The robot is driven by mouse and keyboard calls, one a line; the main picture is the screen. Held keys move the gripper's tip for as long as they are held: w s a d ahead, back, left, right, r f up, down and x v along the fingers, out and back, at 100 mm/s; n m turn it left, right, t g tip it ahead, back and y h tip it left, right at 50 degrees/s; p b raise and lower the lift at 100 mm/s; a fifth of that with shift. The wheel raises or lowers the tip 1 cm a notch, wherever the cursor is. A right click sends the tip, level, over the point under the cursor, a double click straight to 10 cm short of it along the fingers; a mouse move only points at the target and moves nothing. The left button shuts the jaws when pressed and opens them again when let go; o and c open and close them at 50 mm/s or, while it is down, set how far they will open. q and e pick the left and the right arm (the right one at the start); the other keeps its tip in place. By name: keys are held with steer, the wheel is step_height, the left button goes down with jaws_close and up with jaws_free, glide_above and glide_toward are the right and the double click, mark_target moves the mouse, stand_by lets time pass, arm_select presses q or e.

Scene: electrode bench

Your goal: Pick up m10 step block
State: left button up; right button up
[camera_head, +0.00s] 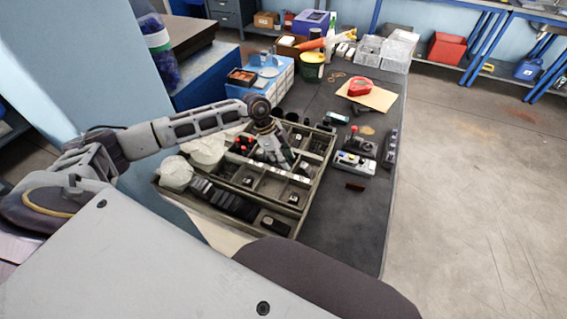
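A sectioned tray (325,169) lies on the dark bench, with small dark, red-topped and metallic parts in its compartments. Several dark blocks stand in a row (222,197) in its near-left section, and one dark block (275,224) lies at its near corner. I cannot tell which part is the m10 step block. My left gripper (283,161) points down over the middle compartments of the tray. Its fingers are too small to show whether they are open or shut, or hold anything. It hides part of the compartments below it. My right gripper is not in view.
Right of the tray are a grey device (354,163), a dark red block (355,187) and a black strip (390,148). A red tape item (359,87) lies on a tan sheet behind. White crumpled bags (177,172) sit on the tray's left. The near-right bench is bare.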

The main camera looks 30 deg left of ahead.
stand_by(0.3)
arm_select(q)
jaws_close()
steer(key=shift+r, duration=0.15)
steer(key=shift+r, duration=4.95)
